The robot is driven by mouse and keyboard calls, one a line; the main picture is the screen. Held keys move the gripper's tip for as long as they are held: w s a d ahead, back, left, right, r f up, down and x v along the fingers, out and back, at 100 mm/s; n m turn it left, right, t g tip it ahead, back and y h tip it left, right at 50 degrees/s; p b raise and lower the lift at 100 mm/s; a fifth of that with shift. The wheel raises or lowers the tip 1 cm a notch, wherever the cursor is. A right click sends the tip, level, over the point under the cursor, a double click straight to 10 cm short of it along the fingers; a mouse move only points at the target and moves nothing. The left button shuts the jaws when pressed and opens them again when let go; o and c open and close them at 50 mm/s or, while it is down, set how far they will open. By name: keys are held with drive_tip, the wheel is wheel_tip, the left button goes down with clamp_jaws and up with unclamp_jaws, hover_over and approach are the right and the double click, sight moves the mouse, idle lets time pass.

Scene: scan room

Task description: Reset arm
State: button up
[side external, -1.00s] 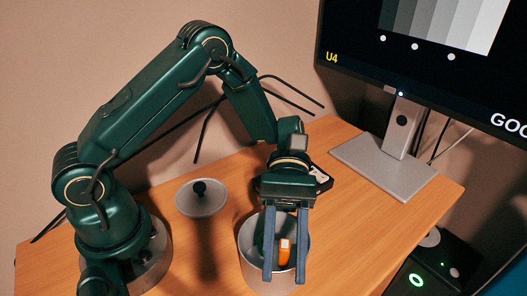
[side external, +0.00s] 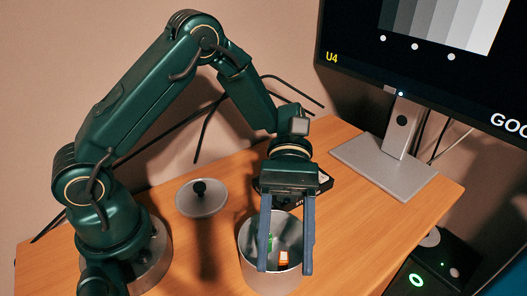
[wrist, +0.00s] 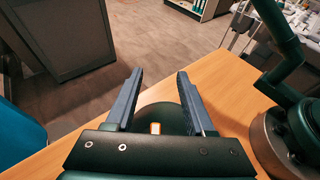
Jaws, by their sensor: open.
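My gripper (side external: 286,270) is open and points down over a metal pot (side external: 246,264) on the wooden table. The fingers are apart with nothing held between them, and from this angle they overlap the pot's mouth and wall. An orange-and-white piece (side external: 283,259) and a green piece (side external: 268,243) lie inside the pot. In the wrist view, both fingers of my gripper (wrist: 160,75) are spread, and the small orange-and-white piece (wrist: 156,128) shows between them. The pot's lower part is partly hidden by my fingers.
A round lid with a black knob (side external: 201,198) lies on the table left of the pot. A dark box (side external: 322,184) sits behind my gripper. A monitor on a grey stand (side external: 388,165) is at the back right. The table right of the pot is clear.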

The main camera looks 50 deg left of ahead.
drive_tip(key=shift+r, duration=2.35)
drive_tip(key=s+a+r+m+t+y, duration=0.4)
drive_tip(key=a+t, duration=0.1)
drive_tip(key=t, duration=0.1)
drive_tip(key=w+a+f+m+t+y, duration=0.1)
drive_tip(key=a+f+m+t+y, duration=0.2)
drive_tip(key=a+m+t+y, duration=0.2)
drive_tip(key=a+t+y, duration=0.1)
drive_tip(key=a+t, duration=0.2)
drive_tip(key=a, duration=0.2)
drive_tip(key=shift+w+a+m+t+y, duration=0.3)
drive_tip(key=shift+w+a+m+t, duration=0.1)
